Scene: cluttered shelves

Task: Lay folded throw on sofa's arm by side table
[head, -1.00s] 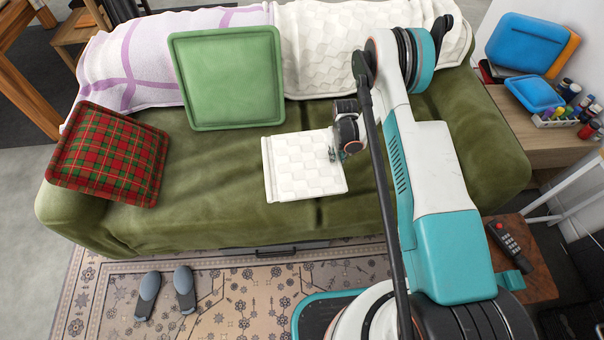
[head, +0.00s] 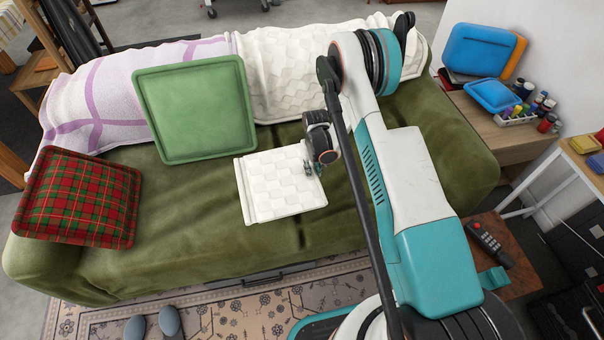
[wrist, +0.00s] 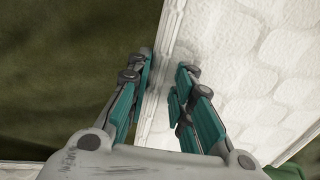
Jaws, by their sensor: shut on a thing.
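The folded white quilted throw (head: 280,192) is over the seat of the green sofa (head: 190,225). My gripper (head: 314,170) is shut on the throw's right edge. In the wrist view the fingers (wrist: 165,75) straddle the ribbed edge of the throw (wrist: 240,60). Whether the throw touches the seat is hard to tell. The sofa's right arm (head: 468,165) is bare and partly behind my arm. A small brown side table (head: 525,255) stands beside that arm, with a black remote (head: 490,243) on it.
A green cushion (head: 197,110) and a tartan cushion (head: 78,197) lie left on the sofa. A lilac-striped blanket (head: 105,95) and a white quilted blanket (head: 285,75) cover the backrest. A wooden desk (head: 480,125) with blue cases and bottles stands back right.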

